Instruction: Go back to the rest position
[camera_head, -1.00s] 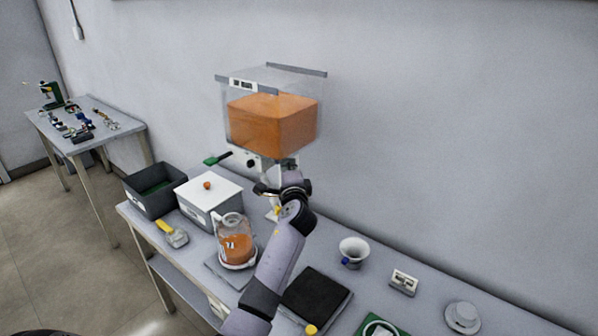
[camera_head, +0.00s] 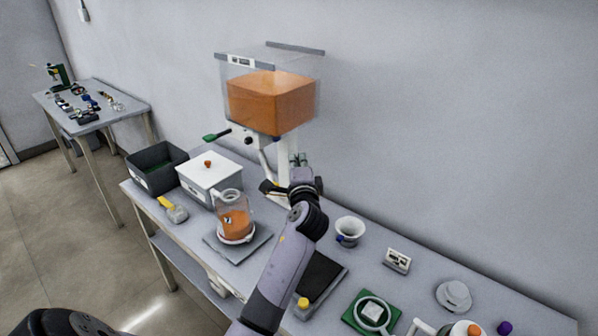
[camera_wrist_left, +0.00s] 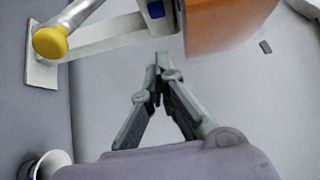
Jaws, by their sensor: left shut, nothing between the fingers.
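My left arm comes up from the bottom of the head view, in front of the bench. My left gripper (camera_head: 298,162) is beside the white stand of the dispenser, below its clear hopper of orange material (camera_head: 270,103). In the left wrist view the gripper (camera_wrist_left: 160,68) is shut and empty, its fingertips together in front of the plain wall. The orange hopper (camera_wrist_left: 222,22) and a yellow-capped part (camera_wrist_left: 50,43) show beyond it there. A glass jug with orange contents (camera_head: 233,218) stands on a flat grey plate, left of my arm. My right gripper is out of view.
On the bench are a dark open bin (camera_head: 155,178), a white-lidded box (camera_head: 209,181), a yellow-handled scoop (camera_head: 173,209), a white cup (camera_head: 349,232), a small meter (camera_head: 397,261) and a green mat (camera_head: 356,321). A second table (camera_head: 128,108) stands far left. The wall is close behind.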

